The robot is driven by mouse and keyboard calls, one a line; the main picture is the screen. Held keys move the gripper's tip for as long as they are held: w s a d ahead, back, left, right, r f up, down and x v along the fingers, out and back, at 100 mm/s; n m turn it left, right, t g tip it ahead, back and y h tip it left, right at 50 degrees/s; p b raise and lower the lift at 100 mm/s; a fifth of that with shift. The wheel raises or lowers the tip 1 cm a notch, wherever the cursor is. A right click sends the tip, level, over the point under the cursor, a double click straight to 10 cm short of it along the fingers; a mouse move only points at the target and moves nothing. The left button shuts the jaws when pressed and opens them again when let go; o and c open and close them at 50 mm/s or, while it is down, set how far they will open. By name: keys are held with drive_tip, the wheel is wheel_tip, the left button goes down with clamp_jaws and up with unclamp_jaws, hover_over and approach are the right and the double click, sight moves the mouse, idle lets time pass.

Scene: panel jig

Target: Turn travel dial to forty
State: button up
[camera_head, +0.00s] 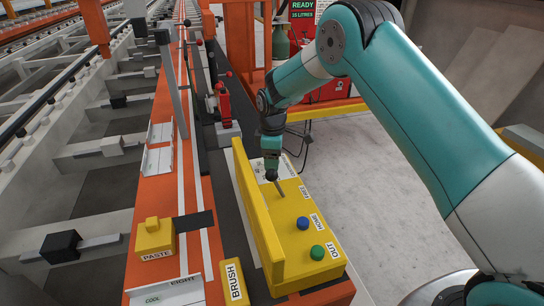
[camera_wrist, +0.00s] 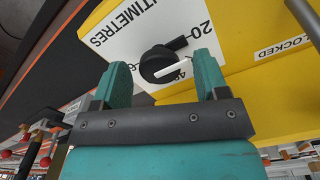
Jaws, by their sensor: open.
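The travel dial is a black knob (camera_wrist: 158,62) on a white plate (camera_wrist: 130,32) printed with centimetre marks. Its black grip points to the upper right in the wrist view, and a white bar lies across its lower side. A 20 shows to the right of the knob; a figure starting with 4 below it is partly covered. My gripper (camera_wrist: 161,59) is open, with one teal finger on each side of the knob; contact cannot be told.
The box also carries a blue button (camera_head: 303,223), a green button (camera_head: 317,252) and a grey lever (camera_head: 280,189). A yellow upright plate (camera_head: 256,215) stands along its left side. A label reading LOCKED (camera_wrist: 283,47) is right of the dial. Grey floor is clear to the right.

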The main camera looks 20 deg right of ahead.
drive_tip(key=shift+f, duration=0.15)
drive_tip(key=c, duration=0.9)
